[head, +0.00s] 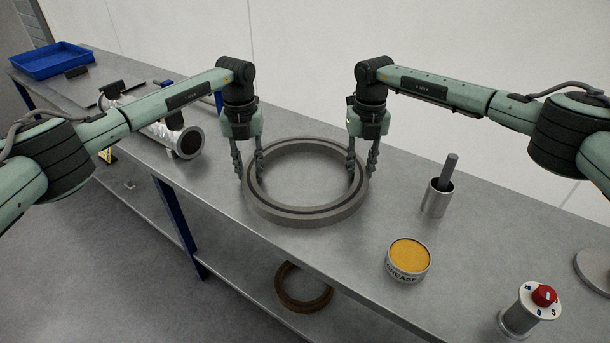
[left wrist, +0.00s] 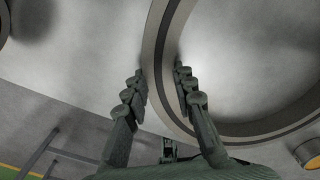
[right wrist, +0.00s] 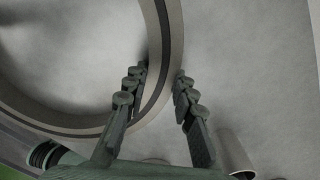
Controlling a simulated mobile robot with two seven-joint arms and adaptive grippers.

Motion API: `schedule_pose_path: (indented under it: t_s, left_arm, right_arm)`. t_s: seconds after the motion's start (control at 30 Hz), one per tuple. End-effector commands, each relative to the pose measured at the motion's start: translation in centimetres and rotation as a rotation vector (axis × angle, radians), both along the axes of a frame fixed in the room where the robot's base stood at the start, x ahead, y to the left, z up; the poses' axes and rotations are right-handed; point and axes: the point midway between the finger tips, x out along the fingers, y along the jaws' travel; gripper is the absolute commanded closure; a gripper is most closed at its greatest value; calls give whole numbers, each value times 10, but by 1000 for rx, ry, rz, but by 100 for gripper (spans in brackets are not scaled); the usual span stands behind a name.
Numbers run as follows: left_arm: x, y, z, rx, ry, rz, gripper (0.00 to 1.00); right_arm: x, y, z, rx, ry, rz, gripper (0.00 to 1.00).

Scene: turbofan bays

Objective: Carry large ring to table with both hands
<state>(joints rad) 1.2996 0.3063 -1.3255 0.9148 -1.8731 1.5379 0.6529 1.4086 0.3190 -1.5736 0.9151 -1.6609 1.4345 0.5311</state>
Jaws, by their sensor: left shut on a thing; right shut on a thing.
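The large grey ring (head: 305,213) lies flat at the metal table (head: 215,208), in the middle of the head view; I cannot tell whether it rests on the top or is just above it. My left gripper (head: 249,172) is shut on the ring's left side, one finger inside and one outside. The left wrist view shows the ring wall (left wrist: 158,60) between its fingers (left wrist: 162,88). My right gripper (head: 362,170) is shut on the ring's right side in the same way. The right wrist view shows the ring wall (right wrist: 168,60) between its fingers (right wrist: 158,88).
A grease tin (head: 408,260), a metal cup with a dark rod (head: 438,197) and a red-knobbed dial (head: 540,300) stand right of the ring. A metal cylinder (head: 180,140) and blue tray (head: 52,61) are at the left. A brown ring (head: 303,302) lies on the lower shelf.

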Motion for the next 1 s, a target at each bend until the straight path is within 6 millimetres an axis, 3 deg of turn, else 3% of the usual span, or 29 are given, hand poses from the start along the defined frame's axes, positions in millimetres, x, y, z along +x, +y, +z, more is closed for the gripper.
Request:
schedule_pose_path:
  t_s: [0.27,0.63,1.0]
  left_arm:
    - [1,0,13,-1,-2,0,100]
    - [1,0,48,-1,-2,0,100]
    - [1,0,51,-1,-2,0,100]
  right_arm:
    - [1,0,13,1,-2,0,100]
    - [1,0,48,1,-2,0,100]
    - [1,0,51,1,-2,0,100]
